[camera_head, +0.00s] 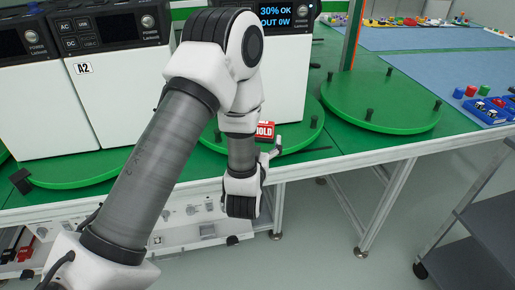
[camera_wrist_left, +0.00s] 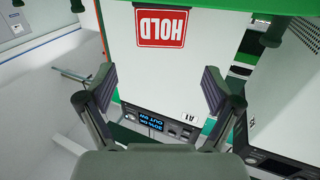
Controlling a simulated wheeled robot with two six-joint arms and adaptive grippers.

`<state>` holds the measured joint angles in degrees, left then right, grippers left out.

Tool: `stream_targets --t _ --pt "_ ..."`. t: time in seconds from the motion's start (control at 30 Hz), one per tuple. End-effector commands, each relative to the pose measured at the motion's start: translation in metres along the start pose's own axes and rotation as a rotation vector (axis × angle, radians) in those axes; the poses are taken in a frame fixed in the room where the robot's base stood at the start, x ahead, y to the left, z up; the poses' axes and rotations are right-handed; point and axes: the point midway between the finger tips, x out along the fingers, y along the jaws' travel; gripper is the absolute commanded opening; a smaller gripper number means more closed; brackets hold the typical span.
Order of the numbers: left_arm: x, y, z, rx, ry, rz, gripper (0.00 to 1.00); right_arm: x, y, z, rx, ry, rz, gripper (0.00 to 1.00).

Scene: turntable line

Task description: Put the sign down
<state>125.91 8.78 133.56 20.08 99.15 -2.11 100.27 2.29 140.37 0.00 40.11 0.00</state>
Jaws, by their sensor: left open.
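A red HOLD sign with white letters (camera_head: 265,130) shows in the head view, partly hidden behind my left arm. In the left wrist view the sign (camera_wrist_left: 162,26) appears upside down, in front of the white A1 unit (camera_wrist_left: 155,75), close to the green turntable edge. My left gripper (camera_wrist_left: 158,80) is open, its two dark fingers spread and nothing between them. The sign is beyond the fingertips and apart from them. In the head view the left gripper (camera_head: 277,146) is mostly hidden by its wrist, near the sign. My right gripper is in neither view.
White units, one marked A2 (camera_head: 115,95), stand on green turntables at the left. An empty green turntable with black pegs (camera_head: 380,100) lies to the right. A blue mat (camera_head: 450,80) and a blue tray (camera_head: 490,112) are further right. A grey cart (camera_head: 485,235) stands at lower right.

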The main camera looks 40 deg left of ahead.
Motion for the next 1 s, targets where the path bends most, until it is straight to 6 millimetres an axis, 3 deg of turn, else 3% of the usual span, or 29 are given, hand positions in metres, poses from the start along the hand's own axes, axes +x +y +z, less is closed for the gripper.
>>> stream_targets --t 0.1,0.23,0.3,0.37,0.47,0.5,0.57,0.6,0.7,0.83,1.0 --pt "-0.025 0.001 0.002 0.004 0.0 0.004 0.9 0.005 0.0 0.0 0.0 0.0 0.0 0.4" --pt "-0.039 0.001 0.004 0.003 -0.01 0.003 0.9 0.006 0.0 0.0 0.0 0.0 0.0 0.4" --pt "-0.044 0.002 0.023 0.01 -0.075 0.017 0.9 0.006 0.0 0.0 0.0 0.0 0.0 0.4" --pt "-0.052 0.005 0.057 0.027 -0.194 0.043 0.9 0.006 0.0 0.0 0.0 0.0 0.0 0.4" --pt "-0.088 0.01 0.144 0.082 -0.514 0.114 0.9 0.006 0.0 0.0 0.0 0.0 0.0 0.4" --pt "-0.113 0.009 0.182 0.111 -0.667 0.147 0.9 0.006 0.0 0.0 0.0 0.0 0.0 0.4" --pt "-0.158 0.005 0.232 0.161 -0.896 0.198 0.9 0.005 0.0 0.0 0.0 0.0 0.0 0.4" --pt "-0.19 0.001 0.258 0.196 -1.04 0.231 0.9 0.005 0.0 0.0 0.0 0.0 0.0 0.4" --pt "-0.263 -0.015 0.299 0.273 -1.336 0.297 0.9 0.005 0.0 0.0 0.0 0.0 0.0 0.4" --pt "-0.313 -0.029 0.315 0.329 -1.529 0.342 0.9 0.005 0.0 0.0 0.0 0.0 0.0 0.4" --pt "-0.318 -0.03 0.316 0.336 -1.55 0.347 0.9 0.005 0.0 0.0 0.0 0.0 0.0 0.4"
